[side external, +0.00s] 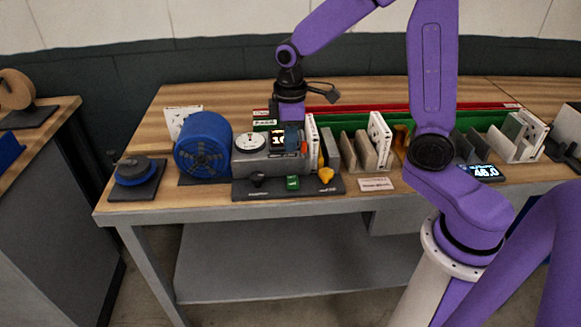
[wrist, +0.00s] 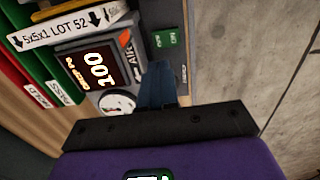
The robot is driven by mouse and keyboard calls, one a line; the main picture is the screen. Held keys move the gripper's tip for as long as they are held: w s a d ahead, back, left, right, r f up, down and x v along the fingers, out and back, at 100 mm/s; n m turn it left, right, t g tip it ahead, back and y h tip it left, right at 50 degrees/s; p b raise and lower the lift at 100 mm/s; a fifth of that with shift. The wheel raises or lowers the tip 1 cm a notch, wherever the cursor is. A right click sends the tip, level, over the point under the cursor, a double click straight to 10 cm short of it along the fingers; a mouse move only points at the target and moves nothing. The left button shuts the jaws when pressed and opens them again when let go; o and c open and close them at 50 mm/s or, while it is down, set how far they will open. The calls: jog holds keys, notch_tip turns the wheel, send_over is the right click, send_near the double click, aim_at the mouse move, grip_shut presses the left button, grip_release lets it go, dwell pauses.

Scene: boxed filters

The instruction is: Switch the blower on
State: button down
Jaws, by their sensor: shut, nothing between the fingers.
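My gripper (side external: 290,145) is over the right part of the housing, beside the lit display (side external: 279,141). In the wrist view its dark blue fingers (wrist: 158,68) are shut and empty, their tips apart in the picture from the green switch. Contact cannot be judged.
The display (wrist: 90,67) reads 100, with a white dial (wrist: 117,102) beside it. Filter boxes in slots (side external: 380,140) stand right. Red and green trays (side external: 470,122) run behind.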

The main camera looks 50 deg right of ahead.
aim_at(291, 178)
notch_tip(291, 178, down, 8)
jog(key=shift+f, duration=0.15)
dwell(0.5)
jog(key=shift+f, duration=0.2)
jog(key=shift+s+a+r, duration=0.25)
jog(key=shift+s+a, duration=0.25)
dwell(0.4)
notch_tip(291, 178, up, 14)
dwell(0.6)
